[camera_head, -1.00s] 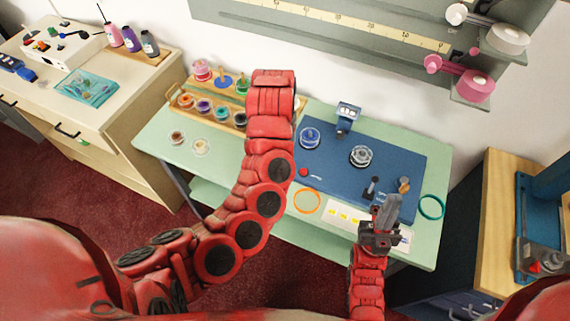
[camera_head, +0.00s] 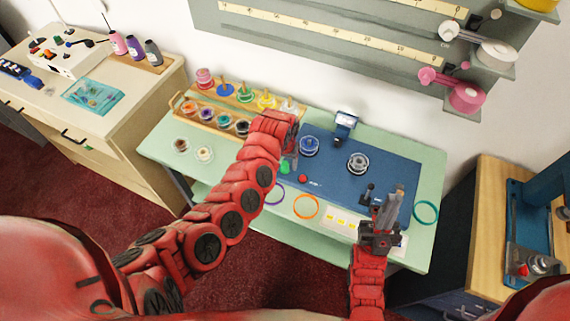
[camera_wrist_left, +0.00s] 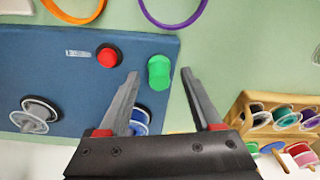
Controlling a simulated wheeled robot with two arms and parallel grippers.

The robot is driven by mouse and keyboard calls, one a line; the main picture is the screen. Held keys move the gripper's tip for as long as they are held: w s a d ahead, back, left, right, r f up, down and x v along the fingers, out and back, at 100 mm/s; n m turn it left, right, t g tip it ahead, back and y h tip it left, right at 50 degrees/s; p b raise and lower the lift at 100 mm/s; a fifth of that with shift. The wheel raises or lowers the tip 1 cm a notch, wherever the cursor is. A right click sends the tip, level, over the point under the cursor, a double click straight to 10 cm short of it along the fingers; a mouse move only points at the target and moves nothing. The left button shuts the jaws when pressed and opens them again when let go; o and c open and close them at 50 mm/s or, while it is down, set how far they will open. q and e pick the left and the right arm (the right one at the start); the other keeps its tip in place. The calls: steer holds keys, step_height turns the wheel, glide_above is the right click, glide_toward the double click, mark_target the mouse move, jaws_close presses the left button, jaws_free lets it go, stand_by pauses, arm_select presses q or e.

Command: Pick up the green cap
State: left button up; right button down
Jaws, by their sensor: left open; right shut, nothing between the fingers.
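The green cap (camera_wrist_left: 159,73) sits at the edge of the blue mat in the left wrist view. In the head view the cap (camera_head: 285,167) shows just below the end of my left arm. My left gripper (camera_wrist_left: 160,74) is open, with one finger on each side of the cap in the picture. I cannot tell whether the fingertips are down at its height; no contact shows. In the head view the left fingers are mostly hidden by the arm. My right gripper (camera_head: 390,205) is shut and empty over the mat's front right part.
A red button (camera_wrist_left: 108,56) and blue spool (camera_wrist_left: 138,121) are close to the left fingers. Purple (camera_head: 273,193) and orange (camera_head: 306,207) rings lie in front of the mat, a teal ring (camera_head: 426,211) at right. A wooden rack (camera_head: 205,118) of spools stands at back left.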

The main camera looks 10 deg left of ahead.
arm_select(q)
steer(key=shift+f, duration=0.25)
steer(key=shift+c, duration=0.2)
jaws_close()
steer(key=shift+r, duration=0.1)
